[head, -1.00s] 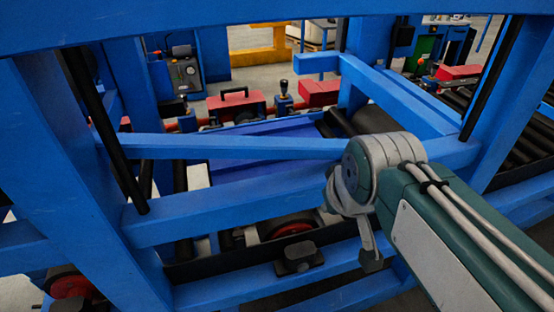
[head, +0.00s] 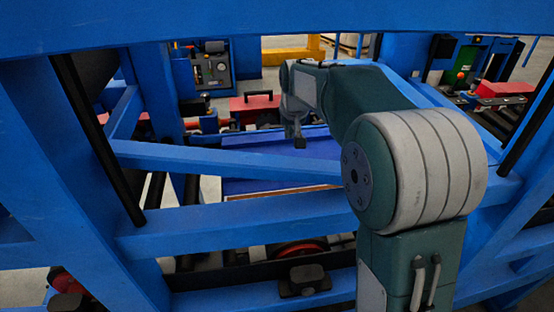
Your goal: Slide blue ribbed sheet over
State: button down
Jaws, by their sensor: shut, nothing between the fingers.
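The blue ribbed sheet (head: 262,184) lies flat inside the blue machine frame, behind the crossing beams. Its near edge shows a thin light brown strip, and beams hide parts of it. My arm reaches through the frame over the sheet. My gripper (head: 299,142) hangs down, small and dark, above the sheet's far part. It is shut and holds nothing. I cannot tell whether its tip touches the sheet.
A blue diagonal beam (head: 225,160) and a lower blue beam (head: 240,220) cross in front of the sheet. A red box with a black handle (head: 262,102) stands behind it. Rollers (head: 191,200) lie left of the sheet.

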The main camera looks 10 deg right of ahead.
send_over(282, 167)
notch_tip(282, 167, down, 4)
jog(key=r, duration=0.1)
jog(key=x, duration=1)
jog(key=shift+s+d+f, duration=0.1)
jog(key=shift+s+f, duration=0.05)
jog(key=shift+s, duration=0.1)
jog(key=shift+s+f, duration=0.15)
jog(key=shift+f, duration=0.05)
jog(key=s, duration=0.2)
jog(key=shift+s+a, duration=0.25)
jog(key=shift+s, duration=0.05)
jog(key=shift+s+d, duration=0.15)
jog(key=shift+s, duration=0.35)
